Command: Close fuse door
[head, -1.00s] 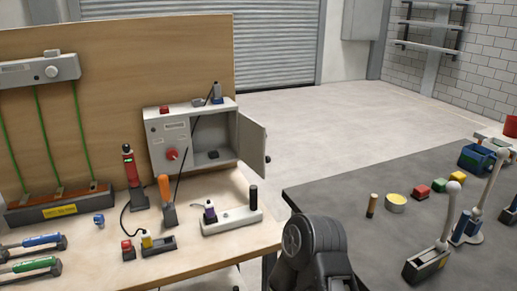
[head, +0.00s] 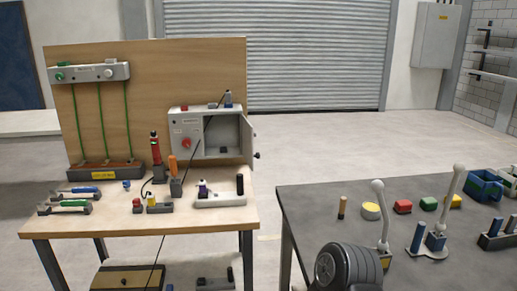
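The fuse box (head: 186,132) is a light grey cabinet with a red knob (head: 186,143). It stands at the back right of the wooden workbench, against the plywood board. Its fuse door (head: 250,139) is hinged on the right side and stands open, swung out toward me, so the compartment (head: 222,134) shows with a small dark item inside. A dark knob (head: 257,155) sits on the door's free edge. Neither gripper shows in the head view. A dark rounded link of my own arm shows at the bottom, right of the bench.
The wooden workbench (head: 110,222) also holds a red-bodied tool, an orange-handled tool, a small switch block and a white base (head: 220,200) in front of the box. A dark table (head: 310,205) with coloured blocks and levers stands to the right. Floor between them is clear.

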